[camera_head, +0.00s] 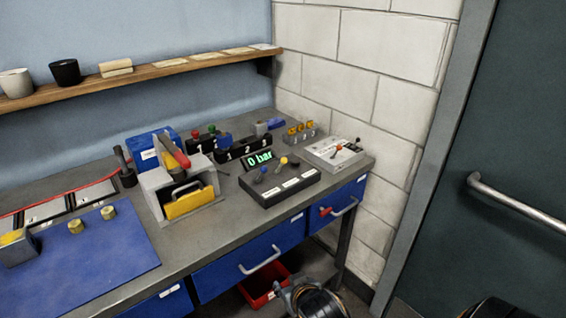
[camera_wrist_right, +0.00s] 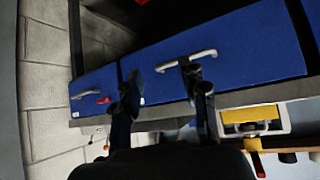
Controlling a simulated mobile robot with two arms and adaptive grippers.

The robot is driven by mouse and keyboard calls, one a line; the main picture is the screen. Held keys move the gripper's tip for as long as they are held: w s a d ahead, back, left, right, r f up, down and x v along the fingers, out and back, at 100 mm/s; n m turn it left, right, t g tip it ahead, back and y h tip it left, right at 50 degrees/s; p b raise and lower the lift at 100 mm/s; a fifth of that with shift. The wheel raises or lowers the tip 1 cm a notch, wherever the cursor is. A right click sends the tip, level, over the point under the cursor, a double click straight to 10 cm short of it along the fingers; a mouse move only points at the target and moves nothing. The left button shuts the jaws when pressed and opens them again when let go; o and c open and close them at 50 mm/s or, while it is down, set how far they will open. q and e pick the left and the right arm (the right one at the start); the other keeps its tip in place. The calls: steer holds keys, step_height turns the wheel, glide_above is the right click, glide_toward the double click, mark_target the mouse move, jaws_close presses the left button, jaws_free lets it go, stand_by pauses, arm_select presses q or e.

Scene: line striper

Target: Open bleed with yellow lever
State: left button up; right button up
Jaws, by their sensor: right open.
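The yellow lever (camera_head: 283,161) stands on a black control box (camera_head: 280,186) at the right part of the bench. A blue-knobbed lever (camera_head: 263,171) stands to its left, and a green display (camera_head: 258,159) behind them reads 0 bar. My right gripper shows at the bottom of the head view, low in front of the bench drawers and well apart from the lever. In the right wrist view its two dark fingers (camera_wrist_right: 160,82) are spread with nothing between them. The yellow lever cannot be made out there. My left gripper is out of view.
Blue drawers with a long handle (camera_head: 260,259) and a red-marked handle (camera_head: 340,209) face me under the bench. A grey bracket with a yellow panel (camera_head: 190,203) stands left of the box. A grey box (camera_head: 334,153) is at the right, a red bin (camera_head: 262,287) below.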

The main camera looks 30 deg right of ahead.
mark_target(283, 162)
steer(key=w+d+r+m+t+h, duration=0.6)
steer(key=w+d+r, duration=0.5)
steer(key=w+r, duration=0.4)
steer(key=shift+t+y, duration=0.4)
steer(key=shift+t, duration=0.1)
steer(key=p+x, duration=0.1)
steer(key=x, duration=1.2)
steer(key=shift+w+r, duration=0.1)
steer(key=shift+w, duration=0.1)
jaws_close()
